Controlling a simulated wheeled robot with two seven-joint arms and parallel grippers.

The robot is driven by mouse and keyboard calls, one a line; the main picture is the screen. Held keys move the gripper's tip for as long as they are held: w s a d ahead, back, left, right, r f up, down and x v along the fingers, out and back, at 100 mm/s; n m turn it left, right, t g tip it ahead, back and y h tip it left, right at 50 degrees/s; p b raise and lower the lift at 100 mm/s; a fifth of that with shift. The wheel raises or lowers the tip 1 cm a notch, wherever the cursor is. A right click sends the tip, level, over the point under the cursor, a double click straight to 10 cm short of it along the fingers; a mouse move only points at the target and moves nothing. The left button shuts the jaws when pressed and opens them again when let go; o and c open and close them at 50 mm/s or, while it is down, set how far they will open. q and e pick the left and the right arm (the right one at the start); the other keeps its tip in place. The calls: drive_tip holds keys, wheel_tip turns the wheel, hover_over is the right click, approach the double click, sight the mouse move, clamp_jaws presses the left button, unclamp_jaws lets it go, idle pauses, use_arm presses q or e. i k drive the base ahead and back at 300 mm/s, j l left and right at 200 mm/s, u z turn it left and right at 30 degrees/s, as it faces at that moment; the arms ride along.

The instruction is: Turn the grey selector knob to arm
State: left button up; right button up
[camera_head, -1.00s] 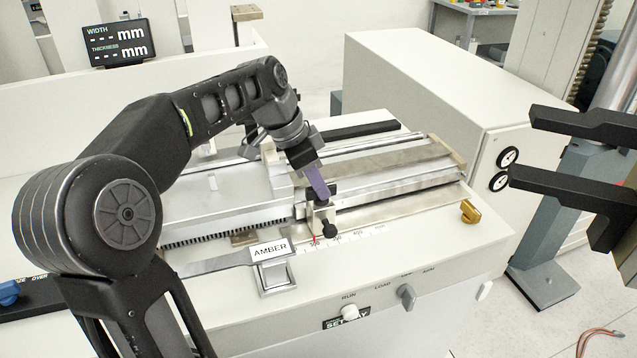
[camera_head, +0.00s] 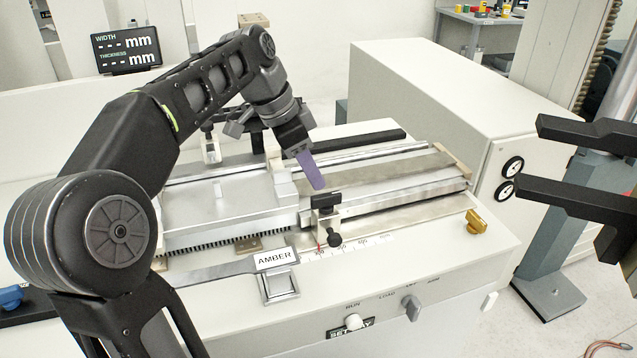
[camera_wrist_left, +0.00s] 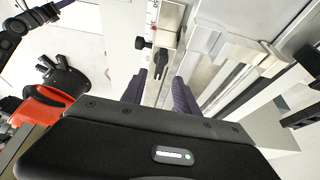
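The grey selector knob (camera_head: 411,307) is on the front face of the white machine, below labels that seem to read OFF and ARM. My left gripper (camera_head: 319,186) is above the machine's bed, just over a small clamp with a black T-handle (camera_head: 326,200), well behind the knob. Its purple fingers show apart in the left wrist view (camera_wrist_left: 168,97), with nothing seen between them, so it is open. My right gripper (camera_head: 540,158) is at the right edge; its two black fingers are apart and empty. The knob is not seen in the left wrist view.
A brass-coloured knob (camera_head: 476,221) is at the right edge. The space in front of the panel looks clear.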

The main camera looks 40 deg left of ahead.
sight(412, 304)
drive_tip(key=k+l, duration=0.75)
drive_tip(key=l, duration=0.2)
